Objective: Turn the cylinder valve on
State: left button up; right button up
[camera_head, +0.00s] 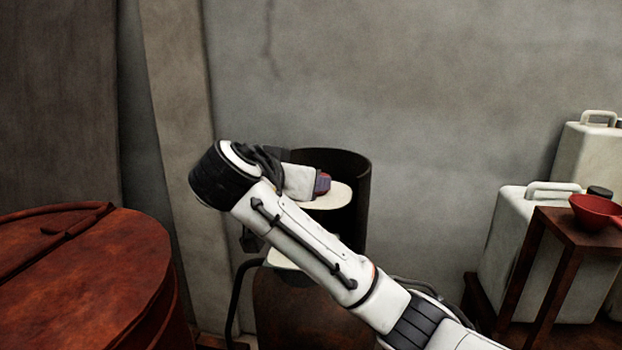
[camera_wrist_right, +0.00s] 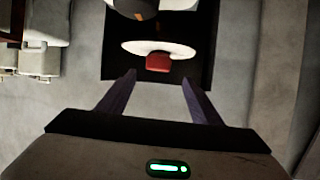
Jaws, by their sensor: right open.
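The gas cylinder (camera_head: 300,310) is a reddish-brown body standing against the wall, with a dark curved collar (camera_head: 350,210) around its top. A pale disc (camera_head: 338,197) shows inside the collar. In the right wrist view, a small red block (camera_wrist_right: 158,62), seemingly the valve handle, sits at the edge of the pale disc (camera_wrist_right: 178,48). My right gripper (camera_wrist_right: 159,76) is open, its two purple fingers pointing at the red block, one to each side in the picture. I cannot tell how deep they reach. In the head view my right gripper (camera_head: 322,184) shows small over the disc, and my arm hides much of the cylinder. My left gripper is out of view.
A rusty red vat lid (camera_head: 90,260) fills the lower left. At right stand pale jugs (camera_head: 510,240) and a brown stand (camera_head: 575,232) with a red funnel (camera_head: 596,210). A post (camera_head: 175,130) and bare grey wall (camera_head: 420,90) lie behind.

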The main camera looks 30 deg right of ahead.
jog(key=x, duration=0.8)
jog(key=shift+s+d+p, duration=0.2)
jog(key=shift+p, duration=0.2)
jog(key=shift+w+d+f, duration=0.4)
jog(key=shift+w, duration=0.1)
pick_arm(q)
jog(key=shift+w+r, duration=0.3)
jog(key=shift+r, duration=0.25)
